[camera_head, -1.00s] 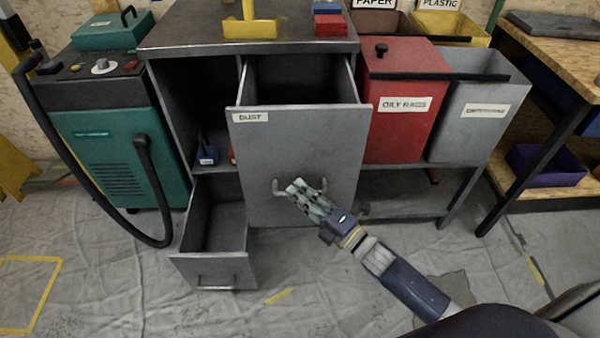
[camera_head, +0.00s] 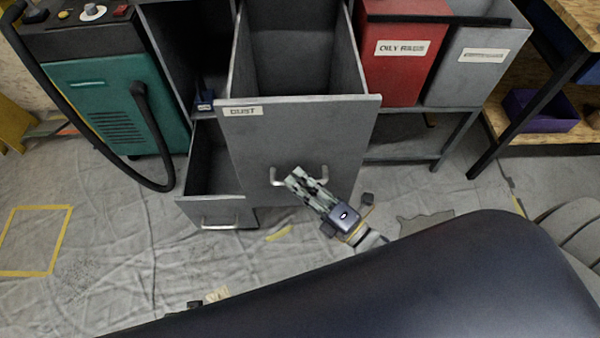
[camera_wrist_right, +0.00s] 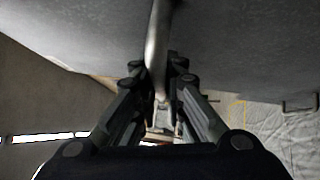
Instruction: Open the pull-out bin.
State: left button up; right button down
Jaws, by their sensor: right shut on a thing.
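The pull-out bin (camera_head: 262,139) is a grey drawer labelled DUST, standing well out of the grey cabinet, with its open top and dark inside showing. In the right wrist view the handle (camera_wrist_right: 158,45) runs between the two fingers of my right gripper (camera_wrist_right: 160,88). My left gripper is out of view.
A lower grey drawer (camera_head: 215,211) stands open at the left. A teal machine (camera_head: 108,105) with a black hose is left of the cabinet. Red (camera_head: 395,65) and grey (camera_head: 462,68) bins stand right. Sheeted floor in front at left is clear.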

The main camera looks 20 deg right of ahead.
dwell(0.3)
jog(key=c, duration=1.9)
grip_release()
jog(key=shift+s, duration=0.1)
jog(key=v, duration=1.2)
